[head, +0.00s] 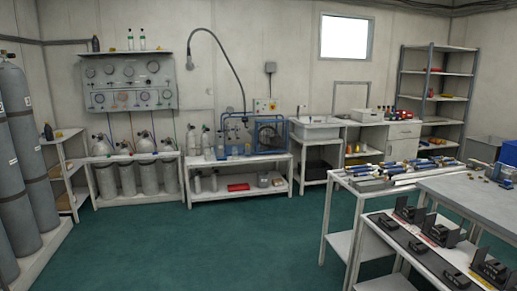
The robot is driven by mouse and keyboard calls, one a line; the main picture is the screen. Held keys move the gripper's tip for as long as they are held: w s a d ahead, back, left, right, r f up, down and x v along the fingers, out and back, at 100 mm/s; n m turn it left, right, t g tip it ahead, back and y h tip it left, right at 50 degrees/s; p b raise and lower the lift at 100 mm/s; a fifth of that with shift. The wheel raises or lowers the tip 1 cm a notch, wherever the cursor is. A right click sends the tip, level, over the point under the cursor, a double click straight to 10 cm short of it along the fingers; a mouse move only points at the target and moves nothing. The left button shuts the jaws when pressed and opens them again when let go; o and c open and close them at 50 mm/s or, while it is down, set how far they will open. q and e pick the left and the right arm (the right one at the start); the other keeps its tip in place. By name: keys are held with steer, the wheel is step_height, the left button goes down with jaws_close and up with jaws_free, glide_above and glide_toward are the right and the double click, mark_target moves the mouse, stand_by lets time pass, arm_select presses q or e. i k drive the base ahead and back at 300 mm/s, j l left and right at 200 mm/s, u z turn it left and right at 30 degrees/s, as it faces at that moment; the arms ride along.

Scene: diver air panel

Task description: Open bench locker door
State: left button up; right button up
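A white bench with a closed-fronted cabinet (403,147) stands against the back wall, right of the sink. It is the only thing like a bench locker that I can make out. Its upper front (405,131) has a small dark handle, and the lower front looks flush and shut. It is far off and small, so the door's edges and any gap are hard to tell. Part of its lower side is near the front tables. Neither of my grippers is in view.
Green floor (230,245) is clear in the middle. Front tables with blue-handled tools (385,178) and black devices (435,235) block the right. Grey cylinders (25,150) stand left. A sink (316,128), a pump bench (240,160) and a shelf rack (435,85) line the back wall.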

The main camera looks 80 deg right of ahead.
mark_target(399, 150)
steer(key=z, duration=3.85)
steer(key=i+j+u, duration=0.55)
steer(key=i+u, duration=0.25)
steer(key=i+j+u, duration=0.2)
steer(key=i+u, duration=0.15)
steer(key=i, duration=0.45)
steer(key=i+u, duration=0.3)
steer(key=i, duration=0.5)
steer(key=i+z, duration=0.1)
steer(key=i, duration=0.4)
steer(key=i+z, duration=0.1)
steer(key=i, duration=0.4)
steer(key=i+j+z, duration=0.15)
steer(key=i, duration=0.3)
steer(key=i+j+z, duration=0.1)
steer(key=i, duration=0.4)
steer(key=i+j+z, duration=0.1)
steer(key=i+j, duration=0.15)
steer(key=i, duration=0.25)
steer(key=i+l+z, duration=0.25)
steer(key=i+z, duration=0.55)
steer(key=i, duration=0.25)
steer(key=i+z, duration=0.4)
steer(key=i+j+z, duration=0.4)
steer(key=i, duration=0.2)
steer(key=i+l+z, duration=0.4)
steer(key=i, duration=0.8)
steer(key=i+j+z, duration=0.15)
steer(key=i+z, duration=0.2)
steer(key=i, duration=0.85)
